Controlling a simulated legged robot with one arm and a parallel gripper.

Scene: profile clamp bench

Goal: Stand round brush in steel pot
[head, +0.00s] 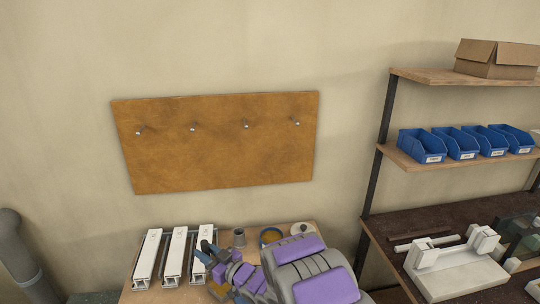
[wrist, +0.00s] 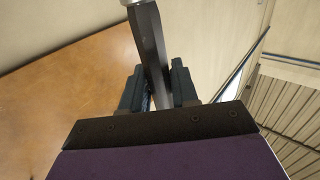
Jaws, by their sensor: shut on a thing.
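In the wrist view my gripper (wrist: 158,88) is shut on a dark, flat-sided handle with a pale metal collar (wrist: 130,2) at the top edge; I take it to be the round brush (wrist: 150,40). Its bristles are out of this view. In the head view my gripper (head: 206,256) is over the bench, by the right end of the white profiles, and the brush is hard to make out there.
Several white profiles (head: 174,256) lie left on the bench. A blue-rimmed tub (head: 270,236) and a white round item (head: 302,229) stand right of the pot. A brown pegboard (head: 220,150) hangs behind. Shelving with blue bins (head: 462,143) is at right.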

